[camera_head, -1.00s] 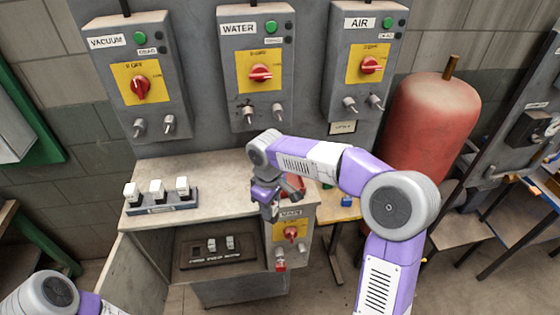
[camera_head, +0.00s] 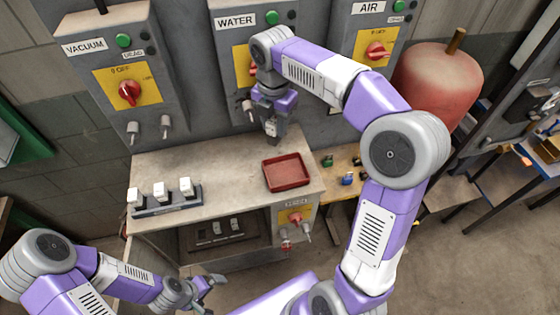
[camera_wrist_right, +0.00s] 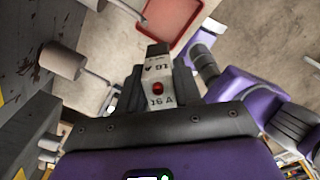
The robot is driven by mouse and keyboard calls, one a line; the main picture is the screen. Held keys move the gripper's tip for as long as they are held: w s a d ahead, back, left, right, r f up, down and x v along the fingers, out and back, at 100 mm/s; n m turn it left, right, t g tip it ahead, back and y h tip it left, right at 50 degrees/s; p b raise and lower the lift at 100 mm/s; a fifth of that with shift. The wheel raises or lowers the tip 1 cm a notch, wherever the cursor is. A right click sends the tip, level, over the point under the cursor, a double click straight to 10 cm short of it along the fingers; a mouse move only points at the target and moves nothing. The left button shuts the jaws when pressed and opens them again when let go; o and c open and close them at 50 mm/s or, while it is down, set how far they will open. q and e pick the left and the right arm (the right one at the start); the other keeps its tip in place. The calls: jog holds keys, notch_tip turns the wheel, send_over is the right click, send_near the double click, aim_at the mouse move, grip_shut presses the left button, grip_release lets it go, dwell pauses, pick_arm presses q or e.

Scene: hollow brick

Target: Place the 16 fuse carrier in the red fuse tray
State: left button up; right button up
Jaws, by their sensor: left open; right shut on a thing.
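The red fuse tray (camera_head: 287,173) lies on the right part of the counter and looks empty; its edge also shows at the top of the right wrist view (camera_wrist_right: 172,24). My right gripper (camera_head: 271,131) is shut on the 16 fuse carrier (camera_wrist_right: 158,90), a white block with a red dot and "16 A" lettering. It holds the carrier above the back of the counter, behind the tray and apart from it. In the head view the carrier (camera_head: 272,128) is small and partly hidden by the fingers. My left gripper (camera_head: 208,288) is open and empty, low in front of the counter.
A rack (camera_head: 166,201) with white fuse carriers stands on the counter's left. A dark fuse holder (camera_head: 218,232) sits in the recess below. The WATER box (camera_head: 236,65) and its pegs are close to my right gripper. The counter's middle (camera_head: 222,165) is clear.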

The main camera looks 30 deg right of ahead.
aim_at(275, 139)
notch_tip(275, 139, down, 18)
jog(key=shift+r+b, duration=0.25)
jog(key=shift+b, duration=0.2)
jog(key=shift+s, duration=0.1)
jog(key=o, duration=1.1)
jog(key=shift+f, duration=0.15)
jog(key=shift+r, duration=0.3)
notch_tip(275, 139, up, 12)
jog(key=shift+f, duration=0.1)
